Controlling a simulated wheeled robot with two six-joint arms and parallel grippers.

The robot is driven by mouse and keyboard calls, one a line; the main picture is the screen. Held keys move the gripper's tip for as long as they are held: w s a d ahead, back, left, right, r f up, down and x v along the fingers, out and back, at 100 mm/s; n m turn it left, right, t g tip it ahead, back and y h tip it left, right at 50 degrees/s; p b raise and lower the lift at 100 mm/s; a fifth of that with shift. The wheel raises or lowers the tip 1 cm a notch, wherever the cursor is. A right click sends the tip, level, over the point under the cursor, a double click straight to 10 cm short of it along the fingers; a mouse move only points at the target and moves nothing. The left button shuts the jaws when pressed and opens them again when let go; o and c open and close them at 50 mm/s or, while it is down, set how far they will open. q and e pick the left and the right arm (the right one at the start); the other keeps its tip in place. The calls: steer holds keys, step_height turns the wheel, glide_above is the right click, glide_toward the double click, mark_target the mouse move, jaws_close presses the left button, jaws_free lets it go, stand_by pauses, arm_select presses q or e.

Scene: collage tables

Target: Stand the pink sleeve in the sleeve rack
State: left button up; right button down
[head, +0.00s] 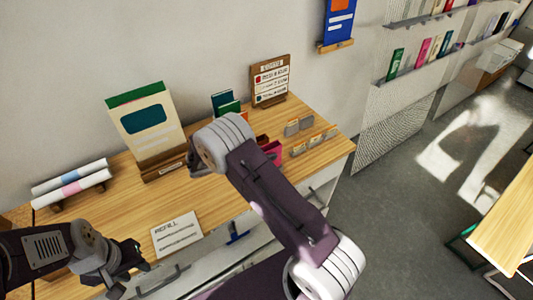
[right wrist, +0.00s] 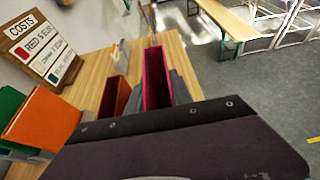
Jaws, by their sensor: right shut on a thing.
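The pink sleeve (right wrist: 155,80) is a thin, open-topped upright box in the right wrist view. In the head view, part of the pink sleeve (head: 274,153) shows beside my right arm. My right gripper (right wrist: 158,97) is shut on it; a grey finger shows at its right side, and my arm hides the gripper in the head view. A brownish-red sleeve (right wrist: 114,96) stands to its left, apart from it. I cannot clearly make out the sleeve rack. My left gripper (head: 135,265) is empty and looks open, near the table's front edge.
Green and orange books (right wrist: 40,118) and a costs sign (head: 271,81) stand behind. Small card holders (head: 312,141) are at the right. A large cream book display (head: 148,125), rolls (head: 71,182) and a refill card (head: 177,234) occupy the left of the wooden table.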

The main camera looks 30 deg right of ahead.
steer(key=shift+f+b, duration=0.5)
steer(key=shift+f, duration=0.35)
steer(key=shift+f, duration=0.1)
steer(key=shift+f+b, duration=0.6)
steer(key=shift+f, duration=0.2)
steer(key=c, duration=1.1)
jaws_free()
steer(key=shift+o, duration=0.2)
